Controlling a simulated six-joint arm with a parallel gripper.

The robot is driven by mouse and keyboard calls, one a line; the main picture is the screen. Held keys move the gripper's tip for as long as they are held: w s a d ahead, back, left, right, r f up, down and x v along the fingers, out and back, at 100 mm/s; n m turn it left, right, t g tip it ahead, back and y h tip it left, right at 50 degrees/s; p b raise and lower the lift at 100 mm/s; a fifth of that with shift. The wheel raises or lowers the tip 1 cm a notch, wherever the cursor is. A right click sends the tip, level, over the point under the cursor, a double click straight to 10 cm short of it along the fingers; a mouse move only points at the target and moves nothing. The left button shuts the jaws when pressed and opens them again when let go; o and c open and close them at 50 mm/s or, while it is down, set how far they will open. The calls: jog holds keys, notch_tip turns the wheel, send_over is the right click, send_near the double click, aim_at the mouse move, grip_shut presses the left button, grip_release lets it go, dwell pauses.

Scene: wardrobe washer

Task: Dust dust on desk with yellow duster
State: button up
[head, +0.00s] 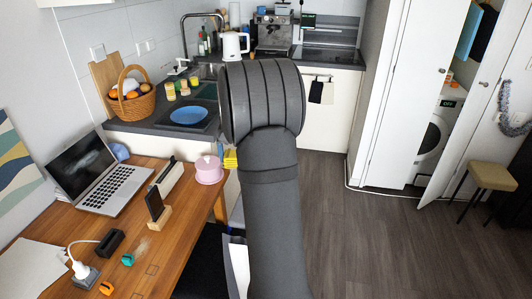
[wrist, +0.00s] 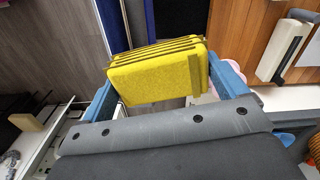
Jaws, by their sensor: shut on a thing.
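My gripper (wrist: 166,84) is shut on the yellow duster (wrist: 155,77), a ribbed yellow block held between two blue fingers in the wrist view. In the head view a small part of the duster (head: 230,159) shows left of my dark arm, beside the pink round box; the gripper itself is hidden there. The brown wooden desk (head: 85,228) fills the lower left of the head view. A pale smudge of dust (head: 142,246) lies on it, below the phone stand. The desk's edge (wrist: 225,40) also shows at the upper right of the wrist view, right of the duster.
On the desk are a laptop (head: 102,176), a phone on a wooden stand (head: 156,207), a pink box (head: 208,170), a black holder (head: 108,243), a teal item (head: 127,259) and a power plug (head: 84,270). The counter (head: 150,131) stands behind. Open floor (head: 390,230) is at right.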

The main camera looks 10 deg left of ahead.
jog(key=s+a+f+n, duration=0.2)
jog(key=s+a+f, duration=0.2)
jog(key=s+a, duration=0.3)
jog(key=n, duration=0.5)
send_near(153, 269)
jog(key=s+r, duration=0.2)
jog(key=s, duration=0.2)
jog(key=shift+d+f, duration=0.1)
jog(key=shift+f, duration=3.65)
jog(key=shift+w+f, duration=0.25)
jog(key=shift+w, duration=0.4)
jog(key=shift+c, duration=0.5)
jog(key=shift+w, duration=1.15)
jog(key=shift+w+f, duration=0.1)
jog(key=shift+w, duration=0.1)
jog(key=shift+s, duration=2.05)
notch_tip(153, 269, up, 8)
